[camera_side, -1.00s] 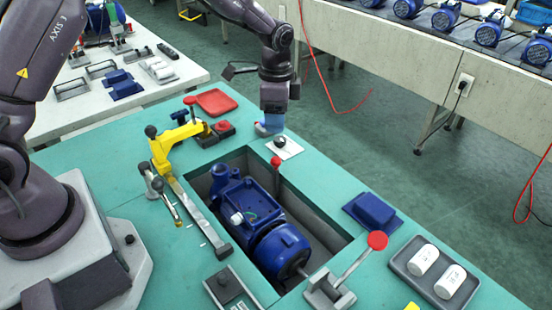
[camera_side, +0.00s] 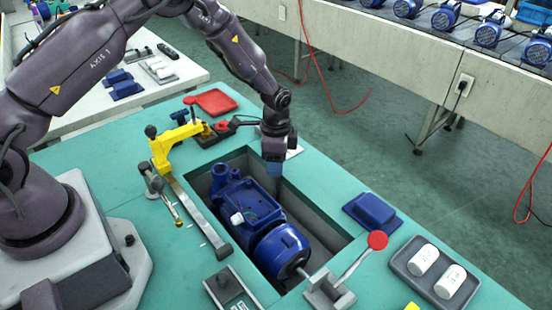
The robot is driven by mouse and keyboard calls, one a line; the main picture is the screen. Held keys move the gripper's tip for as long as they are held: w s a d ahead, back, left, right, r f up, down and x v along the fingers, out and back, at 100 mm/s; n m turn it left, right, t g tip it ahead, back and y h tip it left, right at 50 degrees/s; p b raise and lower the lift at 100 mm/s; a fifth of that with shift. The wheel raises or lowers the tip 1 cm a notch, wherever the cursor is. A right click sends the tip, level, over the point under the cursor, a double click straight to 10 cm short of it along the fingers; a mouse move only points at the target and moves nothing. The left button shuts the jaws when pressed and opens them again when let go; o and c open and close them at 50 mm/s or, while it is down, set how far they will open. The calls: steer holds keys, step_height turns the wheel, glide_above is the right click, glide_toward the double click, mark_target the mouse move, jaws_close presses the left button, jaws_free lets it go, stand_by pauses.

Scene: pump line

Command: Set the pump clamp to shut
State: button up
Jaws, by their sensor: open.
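The blue pump (camera_side: 240,205) lies in a recess of the green bench, its motor end (camera_side: 282,250) toward the lower right. At the recess's near right end, a grey bracket (camera_side: 328,291) carries a lever with a round red knob (camera_side: 377,240), slanting up to the right. My gripper (camera_side: 275,188) points down over the recess's far side, beside the pump. It is open by its stance, but its fingers are small and dark.
A yellow toggle arm (camera_side: 172,142) stands left of the recess, near a red tray (camera_side: 212,102). A blue block (camera_side: 371,211) and a grey tray (camera_side: 410,264) with white cylinders lie right. A white plate (camera_side: 293,152) sits partly behind my gripper.

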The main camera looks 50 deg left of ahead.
jaws_close()
steer(key=shift+s, duration=1.8)
jaws_free()
step_height(320, 180, up, 13)
